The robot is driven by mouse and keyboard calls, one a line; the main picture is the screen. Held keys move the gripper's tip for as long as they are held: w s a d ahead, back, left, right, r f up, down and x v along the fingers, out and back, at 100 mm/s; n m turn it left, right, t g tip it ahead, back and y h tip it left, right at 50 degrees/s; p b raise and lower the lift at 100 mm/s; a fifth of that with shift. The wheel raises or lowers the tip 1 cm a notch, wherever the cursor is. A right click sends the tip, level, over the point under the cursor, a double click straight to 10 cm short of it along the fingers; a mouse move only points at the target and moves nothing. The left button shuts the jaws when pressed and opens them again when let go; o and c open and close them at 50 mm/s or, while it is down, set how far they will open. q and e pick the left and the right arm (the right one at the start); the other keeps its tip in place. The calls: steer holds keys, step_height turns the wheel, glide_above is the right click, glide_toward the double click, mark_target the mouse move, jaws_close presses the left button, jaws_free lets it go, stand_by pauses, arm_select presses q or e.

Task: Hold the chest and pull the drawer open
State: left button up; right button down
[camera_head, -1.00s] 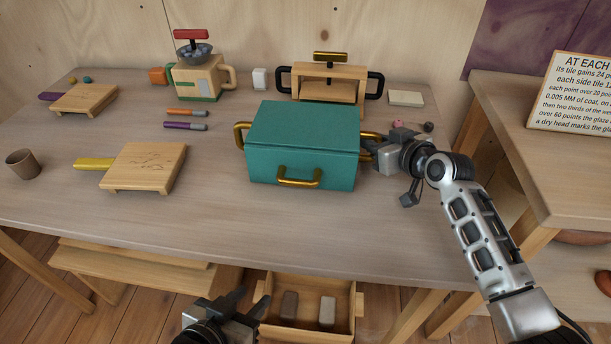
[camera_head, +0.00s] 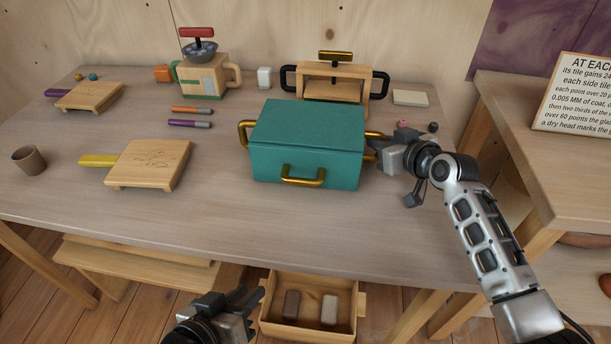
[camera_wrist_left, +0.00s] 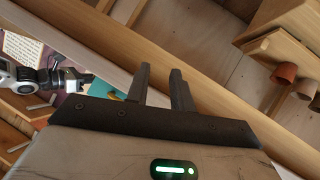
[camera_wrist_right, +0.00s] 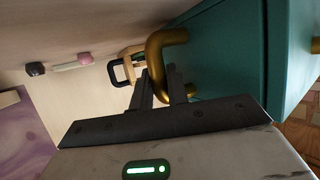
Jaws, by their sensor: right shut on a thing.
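A teal chest (camera_head: 300,140) with gold handles stands on the table. Its front drawer handle (camera_head: 303,180) faces me, and the drawer front looks closed. My right gripper (camera_head: 378,150) is shut on the chest's right side handle; in the right wrist view its fingers (camera_wrist_right: 163,85) close around this gold side handle (camera_wrist_right: 160,50). My left gripper (camera_head: 254,300) is low in front of the table, below its edge and away from the chest. In the left wrist view its fingers (camera_wrist_left: 160,85) stand a little apart with nothing between them.
The table front (camera_head: 130,215) is clear before the chest. Left are two wooden boards (camera_head: 148,165) and a brown cup (camera_head: 29,160). Behind are a grinder (camera_head: 203,75) and a wooden press (camera_head: 335,80). An open wooden tray (camera_head: 345,318) with two blocks lies below the table edge, near my left gripper.

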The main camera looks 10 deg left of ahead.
arm_select(q)
steer(key=a+r+n, duration=0.1)
steer(key=n, duration=0.2)
steer(key=a+r+n+t, duration=0.1)
steer(key=r+n, duration=0.1)
steer(key=n, duration=0.1)
steer(key=w+a+r+n+t, duration=0.1)
steer(key=n, duration=0.2)
steer(key=shift+a+r, duration=0.15)
steer(key=shift+a, duration=0.25)
steer(key=w+a+r+n+t, duration=0.15)
steer(key=a+r+n, duration=0.3)
steer(key=n, duration=0.55)
steer(key=m+g+h, duration=0.3)
steer(key=m+h, duration=0.4)
steer(key=m, duration=0.2)
glide_toward(297, 184)
steer(key=shift+s+a+f, duration=0.15)
steer(key=shift+s+a, duration=0.15)
steer(key=shift+a, duration=0.2)
steer(key=shift+w+d+h, duration=0.3)
steer(key=shift+w+d, duration=0.05)
steer(key=x, duration=1.1)
steer(key=shift+w+d, duration=0.1)
steer(key=shift+d, duration=0.15)
